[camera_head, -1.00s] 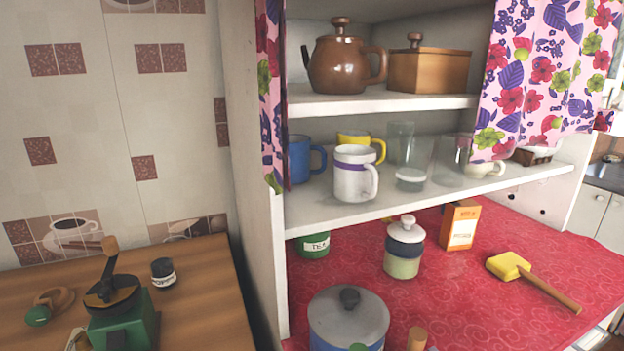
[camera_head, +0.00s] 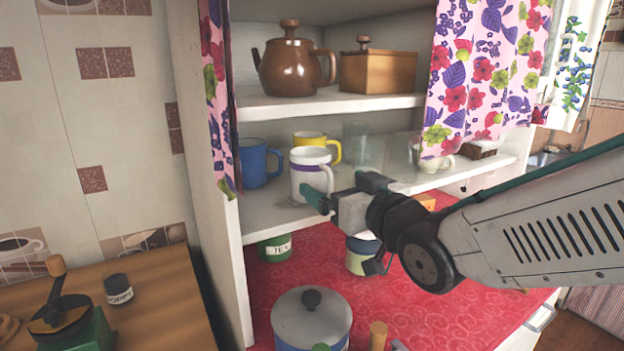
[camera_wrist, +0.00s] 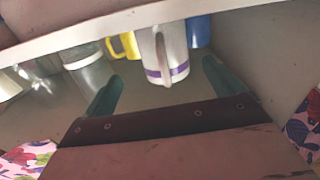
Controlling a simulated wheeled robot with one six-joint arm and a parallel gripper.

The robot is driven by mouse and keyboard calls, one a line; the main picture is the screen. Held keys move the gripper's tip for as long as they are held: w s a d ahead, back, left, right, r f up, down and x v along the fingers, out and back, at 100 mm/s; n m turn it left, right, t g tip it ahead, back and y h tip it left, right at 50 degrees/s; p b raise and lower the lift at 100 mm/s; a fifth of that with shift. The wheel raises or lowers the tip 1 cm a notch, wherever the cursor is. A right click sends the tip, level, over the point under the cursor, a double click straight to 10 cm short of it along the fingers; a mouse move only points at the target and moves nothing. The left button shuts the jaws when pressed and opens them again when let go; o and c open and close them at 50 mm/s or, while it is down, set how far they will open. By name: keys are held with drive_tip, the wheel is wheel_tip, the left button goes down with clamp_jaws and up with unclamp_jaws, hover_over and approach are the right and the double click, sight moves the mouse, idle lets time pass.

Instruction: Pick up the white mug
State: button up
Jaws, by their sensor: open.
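The white mug (camera_head: 308,170) with a purple band stands upright on the middle shelf, its handle toward the right in the head view. My gripper (camera_head: 338,192) is in front of it and slightly low and right, its near finger overlapping the mug's lower edge in that view. In the wrist view the white mug (camera_wrist: 163,54) appears with its handle facing me, between and beyond the two green fingers of my gripper (camera_wrist: 158,82). The fingers are spread and hold nothing. I cannot tell whether a finger touches the mug.
A blue mug (camera_head: 258,163) stands left of the white mug, and a yellow mug (camera_head: 318,143) is behind it. Clear glasses (camera_head: 355,143) stand to the right. The upper shelf (camera_head: 330,104) is above. A flowered curtain (camera_head: 222,95) hangs at the left edge.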

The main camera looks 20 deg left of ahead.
sight(320, 177)
drive_tip(key=x, duration=0.6)
drive_tip(key=shift+s+a+f, duration=0.1)
drive_tip(key=shift+s+a, duration=0.1)
drive_tip(key=shift+a, duration=0.1)
drive_tip(key=c, duration=1.2)
drive_tip(key=shift+c, duration=0.2)
